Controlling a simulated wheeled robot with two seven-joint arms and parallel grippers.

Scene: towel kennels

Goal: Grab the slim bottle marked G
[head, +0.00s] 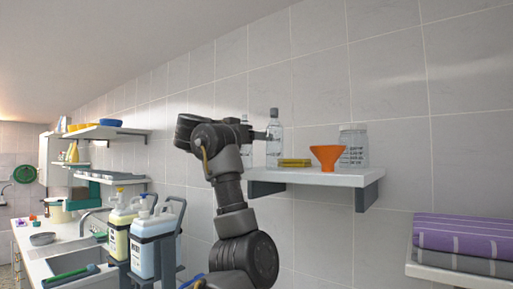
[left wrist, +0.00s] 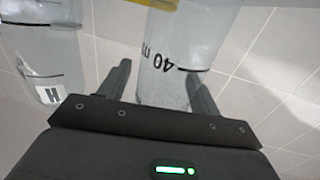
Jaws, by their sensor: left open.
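Two slim clear bottles stand on the white wall shelf (head: 320,177): one (head: 274,148) at its left part, the other (head: 245,151) partly behind my left arm. My left gripper (head: 264,135) is open at the height of the front bottle's upper part. In the left wrist view, a clear bottle (left wrist: 165,88) with an upside-down "40 m" mark shows between the open fingers (left wrist: 157,70). A second clear bottle (left wrist: 45,50) with an H label is at the left. No letter G is readable in either view. My right gripper is not in view.
A yellow item (head: 295,162), an orange funnel (head: 326,157) and a wide clear jar (head: 353,146) share the shelf. Folded towels (head: 468,235) lie on a lower right shelf. Large jugs (head: 145,240) stand at the lower left, near the sink (head: 75,258).

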